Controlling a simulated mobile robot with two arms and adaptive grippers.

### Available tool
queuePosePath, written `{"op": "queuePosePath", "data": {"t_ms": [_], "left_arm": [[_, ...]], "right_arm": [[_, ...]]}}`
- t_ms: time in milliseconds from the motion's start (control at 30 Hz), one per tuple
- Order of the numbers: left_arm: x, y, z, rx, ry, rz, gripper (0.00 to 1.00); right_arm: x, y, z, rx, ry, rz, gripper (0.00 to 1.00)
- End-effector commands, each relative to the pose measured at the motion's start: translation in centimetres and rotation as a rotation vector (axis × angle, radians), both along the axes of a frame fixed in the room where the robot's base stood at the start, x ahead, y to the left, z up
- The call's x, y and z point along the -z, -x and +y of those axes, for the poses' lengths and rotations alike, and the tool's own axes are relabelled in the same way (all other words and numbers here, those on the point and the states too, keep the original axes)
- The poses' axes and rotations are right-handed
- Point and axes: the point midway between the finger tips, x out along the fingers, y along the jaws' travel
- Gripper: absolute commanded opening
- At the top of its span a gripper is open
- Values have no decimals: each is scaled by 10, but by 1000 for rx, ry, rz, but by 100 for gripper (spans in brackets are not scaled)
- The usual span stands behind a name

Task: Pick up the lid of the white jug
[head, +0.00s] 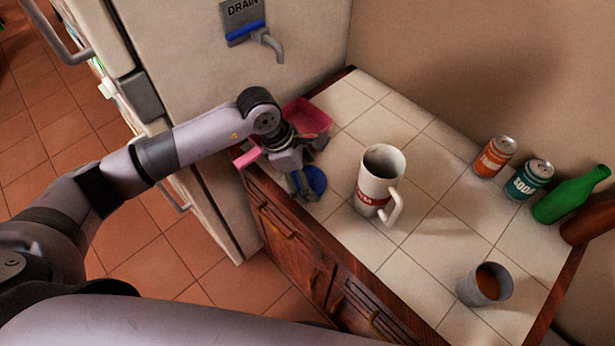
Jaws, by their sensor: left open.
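The white jug (378,172), a tall mug-like vessel with a red band, stands upright on the tiled counter with its handle toward the lower right. Its top is open and no lid sits on it. A round, flat blue thing (317,180) lies on the counter to its left; it may be the lid, but I cannot be sure. My left gripper (303,188) is open and points down at the left side of the blue thing, partly covering it. I cannot tell whether they touch. My right gripper is not in view.
A pink tray (321,123) sits behind my left gripper. An orange can (493,157), a teal soda can (529,179) and a green bottle (570,197) are along the wall. A grey cup (483,285) stands near the front right.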

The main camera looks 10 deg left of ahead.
Motion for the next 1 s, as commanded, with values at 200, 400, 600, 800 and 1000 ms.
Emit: {"op": "queuePosePath", "data": {"t_ms": [200,400,600,800,1000], "left_arm": [[0,0,0,0,0,0,77],[0,0,0,0,0,0,64],[0,0,0,0,0,0,54],[-1,0,0,0,0,0,54],[-13,-1,0,1,1,-1,54]], "right_arm": [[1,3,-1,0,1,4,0],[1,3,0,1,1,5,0],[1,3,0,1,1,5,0],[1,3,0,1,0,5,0],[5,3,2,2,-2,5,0]]}}
